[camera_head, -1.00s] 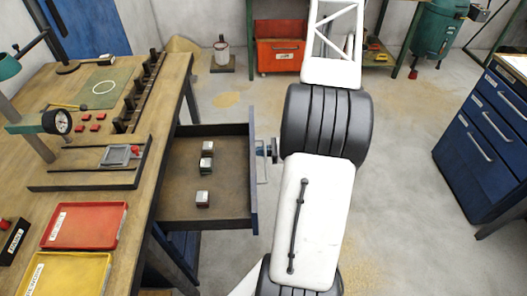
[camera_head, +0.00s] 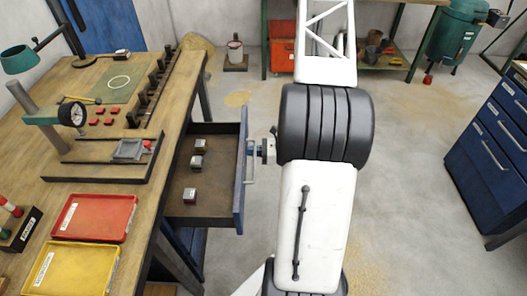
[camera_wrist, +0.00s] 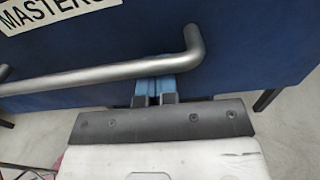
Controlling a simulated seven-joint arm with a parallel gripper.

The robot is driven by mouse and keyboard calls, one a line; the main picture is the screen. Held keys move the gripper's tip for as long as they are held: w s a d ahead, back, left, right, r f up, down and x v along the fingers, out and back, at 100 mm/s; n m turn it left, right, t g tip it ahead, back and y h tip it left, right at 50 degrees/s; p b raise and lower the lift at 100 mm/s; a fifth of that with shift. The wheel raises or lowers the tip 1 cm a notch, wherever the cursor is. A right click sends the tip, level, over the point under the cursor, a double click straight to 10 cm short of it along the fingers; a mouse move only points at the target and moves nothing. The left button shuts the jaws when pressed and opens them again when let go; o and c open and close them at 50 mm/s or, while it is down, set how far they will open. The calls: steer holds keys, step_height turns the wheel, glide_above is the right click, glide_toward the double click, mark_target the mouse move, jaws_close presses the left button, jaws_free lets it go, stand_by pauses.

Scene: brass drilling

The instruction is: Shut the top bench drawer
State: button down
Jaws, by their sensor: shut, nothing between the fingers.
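The top bench drawer (camera_head: 225,205) is part-way open, sticking out to the right from under the wooden bench. Its blue front (camera_wrist: 240,50) fills much of the wrist view, with a partly cut-off label reading "MASTERS". A grey bar handle (camera_wrist: 100,77) runs across that front. My gripper (camera_wrist: 154,88) is shut, with its blue-tipped fingers together at the handle's bar near its bent end; the bar hides the fingertips. I cannot tell whether they touch the drawer front. In the head view my gripper (camera_head: 254,151) is at the outer side of the drawer front, beside the handle (camera_head: 249,163).
Several small metal blocks (camera_head: 197,162) lie in the drawer. The bench top (camera_head: 140,195) carries a red tray (camera_head: 95,217), a yellow tray (camera_head: 70,270) and a dial gauge stand (camera_head: 45,120). A blue cabinet (camera_head: 490,150) stands at right. The floor between is clear.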

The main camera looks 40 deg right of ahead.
steer(key=x, duration=2.2)
steer(key=shift+w+a+f, duration=0.1)
steer(key=shift+a, duration=0.05)
steer(key=shift+w+a, duration=0.15)
steer(key=shift+w, duration=0.15)
glide_above(232, 160)
stand_by(0.4)
stand_by(0.6)
